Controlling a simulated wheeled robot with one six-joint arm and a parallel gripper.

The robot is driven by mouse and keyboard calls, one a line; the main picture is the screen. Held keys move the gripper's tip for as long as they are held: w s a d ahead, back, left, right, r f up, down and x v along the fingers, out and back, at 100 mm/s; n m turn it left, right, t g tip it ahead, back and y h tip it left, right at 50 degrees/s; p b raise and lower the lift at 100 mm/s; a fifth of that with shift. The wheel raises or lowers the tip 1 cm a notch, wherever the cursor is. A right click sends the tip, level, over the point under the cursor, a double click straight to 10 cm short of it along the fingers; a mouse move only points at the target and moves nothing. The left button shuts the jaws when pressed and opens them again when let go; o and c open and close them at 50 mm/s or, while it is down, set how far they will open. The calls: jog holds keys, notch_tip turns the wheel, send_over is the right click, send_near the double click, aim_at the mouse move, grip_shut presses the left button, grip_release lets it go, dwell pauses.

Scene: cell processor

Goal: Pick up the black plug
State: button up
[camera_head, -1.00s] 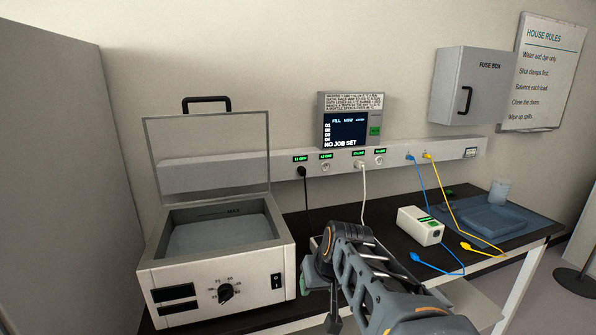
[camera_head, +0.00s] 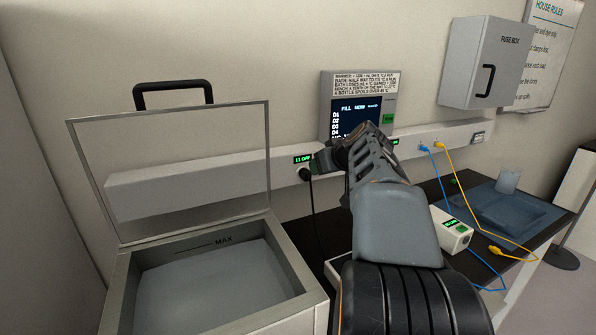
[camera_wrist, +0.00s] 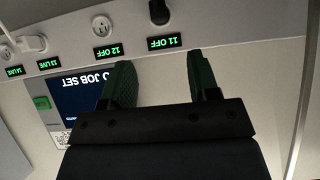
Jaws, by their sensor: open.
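The black plug (camera_head: 305,174) sits in the wall socket strip (camera_head: 228,178) below the label "11 OFF", with a black cord hanging down from it. In the wrist view, which is upside down, the plug (camera_wrist: 159,12) is at the top edge, partly cut off. My gripper (camera_head: 319,161) is close to the plug, just to its right in the head view. In the wrist view my gripper (camera_wrist: 163,80) has its two green-padded fingers apart with nothing between them. The plug lies beyond the fingertips, roughly in line with the gap.
The open-lidded bath (camera_head: 315,292) stands at the left. A display panel (camera_head: 392,102) is above the strip. In the wrist view, a white plug (camera_wrist: 33,43) sits further along the strip. Blue (camera_head: 433,166) and yellow (camera_head: 462,190) cables hang at the right. A white box (camera_head: 452,233) is on the bench.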

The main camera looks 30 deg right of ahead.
aim_at(309, 173)
jog(key=p+x, duration=0.1)
jog(key=x, duration=0.6)
jog(key=shift+d, duration=0.1)
jog(key=shift+p+x, duration=0.85)
jog(key=shift+x, duration=1.75)
jog(key=shift+s+f, duration=0.1)
jog(key=shift+f, duration=0.05)
jog(key=c, duration=1)
jog(key=shift+s, duration=0.1)
jog(key=shift+s+r+b, duration=0.25)
jog(key=shift+r+b, duration=0.1)
notch_tip(309, 173, up, 11)
jog(key=p, duration=0.1)
jog(key=s+a+b, duration=0.3)
jog(key=s+b, duration=0.3)
jog(key=s, duration=1.3)
